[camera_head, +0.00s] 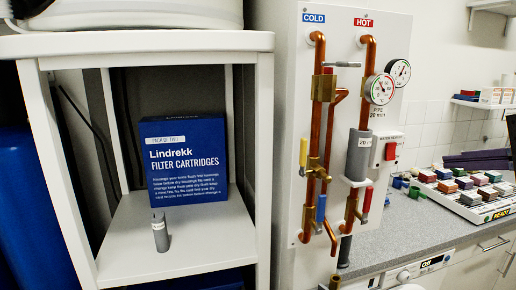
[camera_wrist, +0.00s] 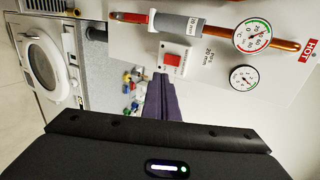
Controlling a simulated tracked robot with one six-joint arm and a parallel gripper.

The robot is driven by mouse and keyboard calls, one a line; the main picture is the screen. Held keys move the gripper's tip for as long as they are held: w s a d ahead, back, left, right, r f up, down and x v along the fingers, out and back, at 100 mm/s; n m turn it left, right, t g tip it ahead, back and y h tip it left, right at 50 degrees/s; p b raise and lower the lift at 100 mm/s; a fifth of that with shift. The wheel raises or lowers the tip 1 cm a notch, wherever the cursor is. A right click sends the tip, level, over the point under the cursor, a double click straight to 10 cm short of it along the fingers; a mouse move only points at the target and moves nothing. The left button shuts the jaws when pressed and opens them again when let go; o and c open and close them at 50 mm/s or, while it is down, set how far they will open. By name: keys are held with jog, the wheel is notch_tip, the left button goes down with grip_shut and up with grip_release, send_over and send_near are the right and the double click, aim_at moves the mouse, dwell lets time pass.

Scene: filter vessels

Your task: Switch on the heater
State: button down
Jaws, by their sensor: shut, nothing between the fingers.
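The heater switch is a red rocker (camera_head: 391,151) on a white plate labelled as a water heater, at the right side of the white pipe panel. It also shows in the wrist view (camera_wrist: 173,59). I cannot tell its rocker position. My gripper (camera_head: 447,161) enters from the right edge in the head view, its dark purple fingers pointing left toward the switch and apart from it. In the wrist view the fingers (camera_wrist: 161,82) are together and empty, with the switch beyond their tips. A small display (camera_head: 432,263) under the counter reads OFF.
A tray of coloured blocks (camera_head: 470,199) lies on the counter below my gripper. A shelf with a blue cartridge box (camera_head: 186,155) and grey cylinder (camera_head: 160,232) is at left.

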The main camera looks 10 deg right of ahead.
dwell(0.4)
send_near(392, 160)
jog(key=x, duration=0.5)
jog(key=shift+w+f, duration=0.2)
jog(key=shift+w, duration=0.35)
